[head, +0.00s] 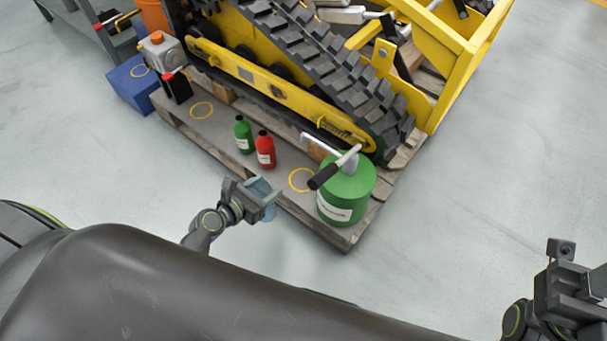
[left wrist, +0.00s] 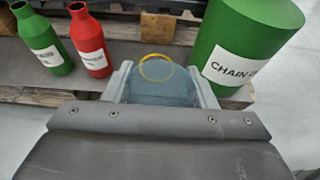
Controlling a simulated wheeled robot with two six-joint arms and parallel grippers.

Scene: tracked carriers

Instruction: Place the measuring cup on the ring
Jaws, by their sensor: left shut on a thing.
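The measuring cup (head: 262,187) is a see-through bluish vessel, held between the fingers of my left gripper (head: 267,196). It also shows between the fingers in the left wrist view (left wrist: 158,93). My left gripper is shut on it, just off the near edge of the pallet. A yellow ring (head: 291,181) lies on the pallet board, right of and beyond the cup, between the red bottle and the green can. In the left wrist view the ring (left wrist: 156,57) shows behind and partly through the cup. My right gripper (head: 572,290) is at the lower right; its fingers are unclear.
A red bottle (head: 265,151) and a green bottle (head: 243,136) stand left of the ring. A large green can (head: 347,193) with a black-handled pump stands close on its right. A yellow tracked machine (head: 265,88) rises behind. Another yellow ring (head: 201,103) lies farther left.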

